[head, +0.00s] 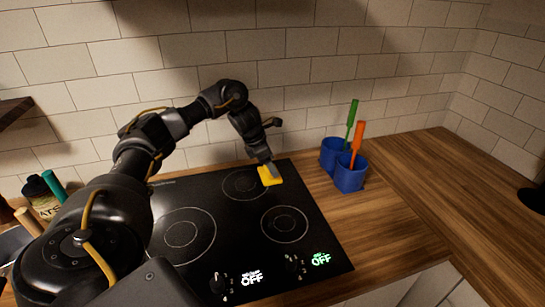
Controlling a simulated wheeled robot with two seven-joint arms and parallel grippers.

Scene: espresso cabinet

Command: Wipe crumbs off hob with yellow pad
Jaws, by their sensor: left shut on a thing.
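The black hob (235,235) is set in the wooden counter, with several ring markings and two knobs at its front edge. My left gripper (268,168) is shut on the yellow pad (271,178). The pad is at the back right of the hob, at the right side of the back right ring, and looks to be on or just above the glass. My left arm reaches across the hob's left and back parts and hides some of them. I cannot make out any crumbs at this size. My right gripper is not in view.
Two blue cups (350,174) with a green-handled and an orange-handled utensil stand right of the hob, close to the pad. A dark jar (37,190) and a teal handle (54,186) are at the left. The counter at right (420,200) is clear. A tiled wall closes the back.

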